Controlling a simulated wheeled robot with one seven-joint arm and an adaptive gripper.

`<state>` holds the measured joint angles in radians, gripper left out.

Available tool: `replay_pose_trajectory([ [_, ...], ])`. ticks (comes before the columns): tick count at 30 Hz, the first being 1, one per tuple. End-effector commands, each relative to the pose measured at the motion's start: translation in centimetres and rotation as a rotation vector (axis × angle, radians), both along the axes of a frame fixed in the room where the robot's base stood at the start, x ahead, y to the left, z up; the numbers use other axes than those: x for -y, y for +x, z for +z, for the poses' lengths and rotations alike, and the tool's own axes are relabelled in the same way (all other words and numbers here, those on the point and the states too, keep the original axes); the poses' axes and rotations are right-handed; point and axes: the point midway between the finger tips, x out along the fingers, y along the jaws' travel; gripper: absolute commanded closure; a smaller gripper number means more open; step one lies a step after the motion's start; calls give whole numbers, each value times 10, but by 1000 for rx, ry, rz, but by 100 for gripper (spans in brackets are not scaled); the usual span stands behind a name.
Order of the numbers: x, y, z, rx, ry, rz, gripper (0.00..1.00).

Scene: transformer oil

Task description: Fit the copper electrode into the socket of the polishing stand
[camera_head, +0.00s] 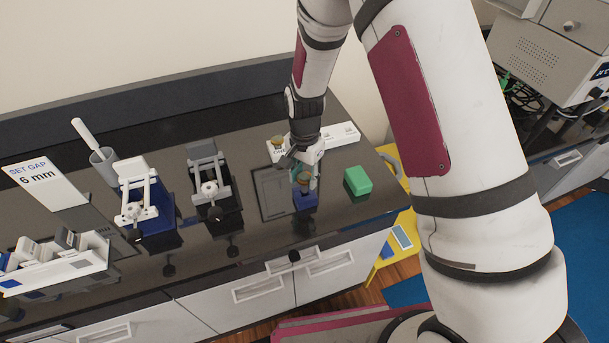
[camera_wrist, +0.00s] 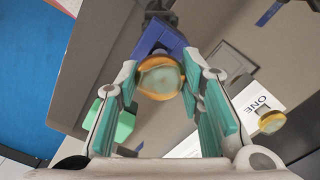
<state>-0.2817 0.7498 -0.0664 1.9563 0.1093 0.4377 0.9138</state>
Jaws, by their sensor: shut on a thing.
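My gripper (camera_head: 304,172) is shut on a copper electrode (camera_head: 303,179), low over the blue polishing stand (camera_head: 305,200). In the wrist view the electrode's round face (camera_wrist: 160,78) shows between the teal finger pads of my gripper (camera_wrist: 160,88), with its copper rim facing the camera. The blue stand (camera_wrist: 160,38) lies just beyond and beneath it. The electrode hides the socket, so I cannot tell whether its stem is in it or above it.
A second electrode (camera_wrist: 270,122) stands on a white tray (camera_head: 342,133) behind my gripper. A green block (camera_head: 357,181) lies close to the right of the stand. Two clamp fixtures (camera_head: 146,200) (camera_head: 210,183) stand to the left. The counter's front edge is close.

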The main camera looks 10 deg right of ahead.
Motion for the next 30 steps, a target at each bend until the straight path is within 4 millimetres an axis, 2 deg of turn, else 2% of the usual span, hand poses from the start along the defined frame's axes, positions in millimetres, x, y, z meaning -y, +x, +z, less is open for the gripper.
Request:
replay_pose_trajectory([
  [30,0,0,-21,-1,-1,1,96],
])
